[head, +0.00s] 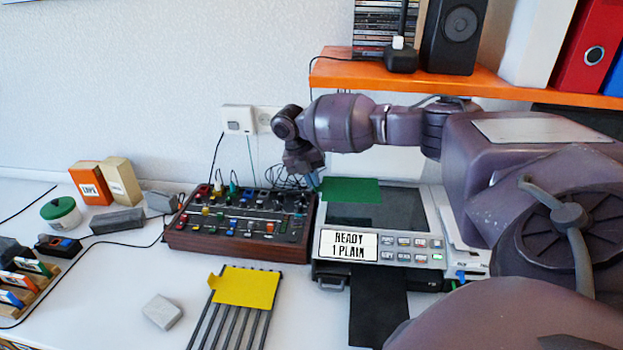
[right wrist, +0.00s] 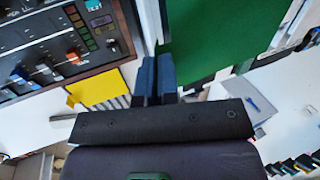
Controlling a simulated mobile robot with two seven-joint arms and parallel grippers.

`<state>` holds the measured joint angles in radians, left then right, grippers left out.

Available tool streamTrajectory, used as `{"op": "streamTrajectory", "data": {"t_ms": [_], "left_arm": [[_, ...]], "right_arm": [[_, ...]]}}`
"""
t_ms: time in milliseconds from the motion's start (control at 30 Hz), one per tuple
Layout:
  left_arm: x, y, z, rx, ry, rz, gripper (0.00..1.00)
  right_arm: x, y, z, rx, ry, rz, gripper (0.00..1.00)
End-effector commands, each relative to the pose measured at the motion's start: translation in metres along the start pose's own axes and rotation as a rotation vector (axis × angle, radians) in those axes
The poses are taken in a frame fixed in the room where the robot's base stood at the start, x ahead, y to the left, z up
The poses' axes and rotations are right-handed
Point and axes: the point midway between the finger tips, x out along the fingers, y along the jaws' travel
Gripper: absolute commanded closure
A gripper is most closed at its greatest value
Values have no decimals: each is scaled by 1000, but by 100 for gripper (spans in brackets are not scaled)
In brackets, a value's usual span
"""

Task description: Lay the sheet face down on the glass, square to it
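A green sheet (head: 351,190) is held level at the back left of the scanner's dark glass (head: 375,212) and covers part of it. My right gripper (head: 314,183) is at the sheet's left edge. In the right wrist view, its two blue fingers (right wrist: 157,75) are close together, with the green sheet (right wrist: 210,35) running out from between them. Whether the sheet touches the glass is hard to tell. The scanner's display (head: 348,245) reads READY 1 PLAIN. My left gripper is not in view.
A mixer panel (head: 240,225) with many knobs stands just left of the scanner. A yellow sheet (head: 245,287) lies on a slatted rack in front. An orange shelf (head: 480,78) hangs above at the back. A grey block (head: 162,312) lies at the front left.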

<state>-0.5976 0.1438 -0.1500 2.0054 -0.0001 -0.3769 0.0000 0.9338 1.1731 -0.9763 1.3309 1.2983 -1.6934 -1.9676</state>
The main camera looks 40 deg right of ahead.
Motion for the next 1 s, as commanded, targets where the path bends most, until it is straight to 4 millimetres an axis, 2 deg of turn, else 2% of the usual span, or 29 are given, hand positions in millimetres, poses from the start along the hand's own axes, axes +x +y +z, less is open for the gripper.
{"op": "streamTrajectory", "data": {"t_ms": [33,533,667,1000], "left_arm": [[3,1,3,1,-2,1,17],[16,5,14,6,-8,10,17],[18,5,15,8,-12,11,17],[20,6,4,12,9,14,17]], "right_arm": [[8,3,0,-2,3,-3,100],[52,18,-1,-2,5,-5,100],[57,20,-1,-2,4,-4,100],[57,20,-1,-1,2,-1,100]]}}
